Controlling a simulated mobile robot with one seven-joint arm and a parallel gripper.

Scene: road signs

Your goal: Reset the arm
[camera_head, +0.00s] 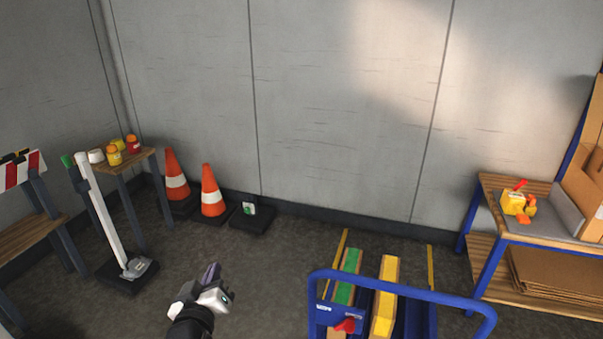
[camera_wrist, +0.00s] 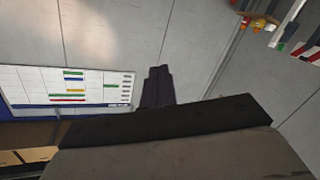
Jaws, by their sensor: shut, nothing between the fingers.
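My gripper (camera_head: 211,271) is in the lower left middle of the head view, raised above the dark floor, with its fingers pointing up in the picture. In the wrist view its dark fingers (camera_wrist: 157,86) are together and hold nothing. It touches no object in either view. My arm below it is mostly cut off by the frame's bottom edge.
Two orange cones (camera_head: 211,190) stand by the back wall. A wooden table (camera_head: 130,161) with several jars is at left, beside a white post (camera_head: 100,215). A blue-railed cart (camera_head: 400,289) and a workbench (camera_head: 560,232) are at right. A chart board (camera_wrist: 70,87) shows in the wrist view.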

